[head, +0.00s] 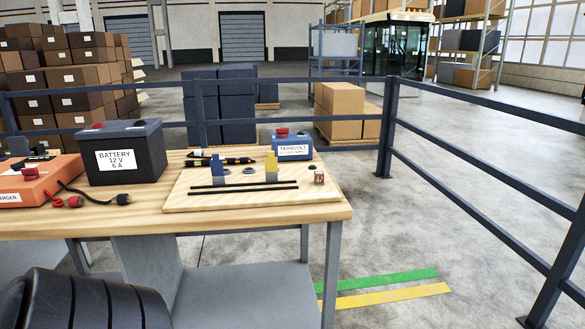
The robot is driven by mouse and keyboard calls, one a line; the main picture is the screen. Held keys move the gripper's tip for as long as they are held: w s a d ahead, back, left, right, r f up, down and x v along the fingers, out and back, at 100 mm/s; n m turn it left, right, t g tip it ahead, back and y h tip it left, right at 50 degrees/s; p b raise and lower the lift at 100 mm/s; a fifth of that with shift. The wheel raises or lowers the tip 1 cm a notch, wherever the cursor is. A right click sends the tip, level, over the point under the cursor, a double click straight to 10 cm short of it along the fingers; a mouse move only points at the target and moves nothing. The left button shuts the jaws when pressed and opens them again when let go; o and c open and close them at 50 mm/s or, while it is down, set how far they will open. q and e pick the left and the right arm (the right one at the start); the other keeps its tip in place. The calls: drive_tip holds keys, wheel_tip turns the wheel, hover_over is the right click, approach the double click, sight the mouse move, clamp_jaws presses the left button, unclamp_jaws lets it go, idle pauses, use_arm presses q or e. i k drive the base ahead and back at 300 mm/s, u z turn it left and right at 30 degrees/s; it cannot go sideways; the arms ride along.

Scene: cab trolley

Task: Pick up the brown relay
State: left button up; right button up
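The brown relay (319,177) is a very small brown block with a pale marking on its face. It sits near the right end of a light wooden board (230,202) on the workbench, close to the board's right edge. Nothing covers it in the head view. Neither of my grippers is in view, so their distance from the relay cannot be seen.
On the board are a blue block (217,170), a yellow block (271,166) and dark rails. A blue TARNVOLT box (293,150) stands behind. A black battery (124,158) and orange charger (40,182) are left. A dark railing (480,170) runs behind and right.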

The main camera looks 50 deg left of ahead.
sight(319, 177)
drive_tip(key=u, duration=1.2)
drive_tip(key=i, duration=1.05)
drive_tip(key=u, duration=1.15)
